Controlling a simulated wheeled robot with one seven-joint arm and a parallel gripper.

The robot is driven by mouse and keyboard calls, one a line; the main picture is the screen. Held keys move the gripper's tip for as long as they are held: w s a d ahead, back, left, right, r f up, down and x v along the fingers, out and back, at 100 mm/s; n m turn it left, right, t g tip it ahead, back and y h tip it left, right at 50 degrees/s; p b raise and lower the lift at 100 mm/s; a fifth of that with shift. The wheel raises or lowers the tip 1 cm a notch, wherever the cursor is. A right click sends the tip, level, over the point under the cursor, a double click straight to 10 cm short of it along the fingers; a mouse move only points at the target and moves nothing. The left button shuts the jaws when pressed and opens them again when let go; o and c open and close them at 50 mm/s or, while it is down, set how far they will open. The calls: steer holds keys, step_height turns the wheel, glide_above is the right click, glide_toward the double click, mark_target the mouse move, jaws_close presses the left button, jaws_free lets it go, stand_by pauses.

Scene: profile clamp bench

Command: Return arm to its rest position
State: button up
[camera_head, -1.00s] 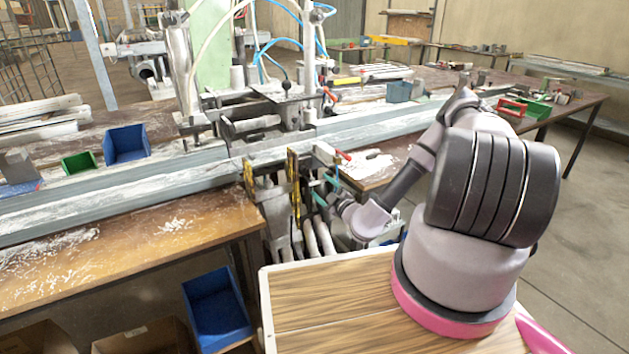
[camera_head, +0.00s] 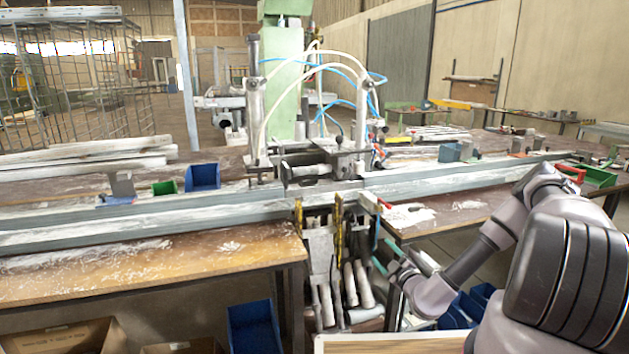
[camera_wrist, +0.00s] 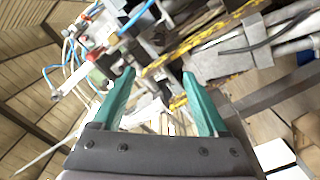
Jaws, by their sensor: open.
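My gripper (camera_head: 386,262) is at the end of my bent arm, low at the front of the bench, right of the yellow-marked uprights. In the wrist view its two teal fingers (camera_wrist: 160,95) are apart with nothing held between them. The wrist view is tilted; the clamp machine's parts and yellow-black strips (camera_wrist: 205,82) show beyond the fingers. The clamp machine (camera_head: 320,165) stands at the middle of the bench. I cannot tell the exact gap between my gripper and the bench front.
A long metal profile rail (camera_head: 150,212) runs across the wooden bench (camera_head: 170,265). Another blue bin (camera_head: 254,328) is below the bench. A green tray (camera_head: 598,176) is at the far right.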

steer(key=s+a+r+n+g+y, duration=0.3)
steer(key=s+a+r+n+g, duration=0.15)
steer(key=r+n, duration=0.6)
steer(key=s+a+r+n+g+y, duration=0.35)
steer(key=r+n+g, duration=0.25)
steer(key=r+n, duration=0.4)
steer(key=s+a+r+n+g+y, duration=0.3)
steer(key=r+n+g, duration=0.2)
steer(key=r+n, duration=0.5)
steer(key=s+d+r+n+t+h, duration=0.2)
steer(key=s+d+r+n+h, duration=0.4)
steer(key=s+r+n, duration=0.3)
steer(key=s+d+r+n+t+h, duration=0.3)
steer(key=s+d+r+n+h, duration=0.4)
steer(key=n, duration=0.8)
steer(key=s+r, duration=0.1)
steer(key=s, duration=0.2)
steer(key=shift+s+d+r, duration=0.2)
steer(key=shift+s+r, duration=0.1)
steer(key=shift+r, duration=0.05)
steer(key=shift+t, duration=0.25)
